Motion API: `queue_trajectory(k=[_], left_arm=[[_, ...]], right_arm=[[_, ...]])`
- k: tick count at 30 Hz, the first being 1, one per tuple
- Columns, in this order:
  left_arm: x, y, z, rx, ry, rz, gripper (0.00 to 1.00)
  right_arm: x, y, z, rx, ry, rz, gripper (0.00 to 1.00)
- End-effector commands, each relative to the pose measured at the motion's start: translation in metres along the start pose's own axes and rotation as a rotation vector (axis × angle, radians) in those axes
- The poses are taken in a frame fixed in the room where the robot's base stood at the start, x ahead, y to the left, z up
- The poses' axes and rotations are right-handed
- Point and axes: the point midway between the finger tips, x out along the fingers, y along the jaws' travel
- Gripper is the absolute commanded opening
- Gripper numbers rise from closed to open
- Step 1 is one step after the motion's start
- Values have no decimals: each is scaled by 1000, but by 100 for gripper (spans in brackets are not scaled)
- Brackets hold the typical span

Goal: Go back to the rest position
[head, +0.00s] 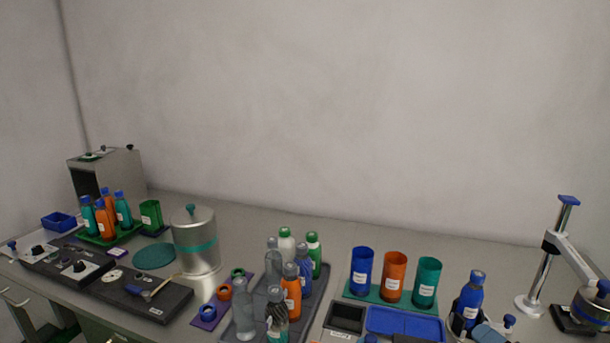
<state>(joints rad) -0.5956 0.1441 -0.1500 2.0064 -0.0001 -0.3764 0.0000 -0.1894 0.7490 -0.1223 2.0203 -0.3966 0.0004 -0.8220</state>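Neither of my grippers shows in the head view, and no part of my arms can be made out for sure. The long grey bench (255,222) runs along the wall. A grey tray (318,290) in the middle holds several bottles, among them an orange bottle (291,290) and a clear one (243,310). A blue bottle (470,295) stands upright in a dark holder at the right. Blue (361,272), orange (394,276) and teal (426,284) cups stand in a row on a green base.
A metal canister (196,240) stands left of centre. A green tray (130,233) with several bottles, a grey cabinet (122,168) and dark control panels (65,262) are at the left. A stand with an arm (545,262) is at the far right. The bench's back strip is mostly clear.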

Motion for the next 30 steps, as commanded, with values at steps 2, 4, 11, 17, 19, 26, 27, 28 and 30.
queue_trajectory(k=[2, 4, 11, 17, 19, 26, 27, 28, 30], left_arm=[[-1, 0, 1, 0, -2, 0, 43], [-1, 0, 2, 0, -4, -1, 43], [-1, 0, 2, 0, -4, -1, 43], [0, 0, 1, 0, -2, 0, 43], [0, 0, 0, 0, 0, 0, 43], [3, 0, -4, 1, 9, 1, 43], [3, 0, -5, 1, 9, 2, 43], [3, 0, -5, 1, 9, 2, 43], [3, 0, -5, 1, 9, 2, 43]], right_arm=[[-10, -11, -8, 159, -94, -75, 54], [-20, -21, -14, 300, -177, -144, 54], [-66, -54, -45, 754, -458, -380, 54], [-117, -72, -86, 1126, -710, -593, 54], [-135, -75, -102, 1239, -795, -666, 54], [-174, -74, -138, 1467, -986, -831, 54], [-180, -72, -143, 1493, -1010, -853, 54], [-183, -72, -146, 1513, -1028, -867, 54], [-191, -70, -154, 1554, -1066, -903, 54]])
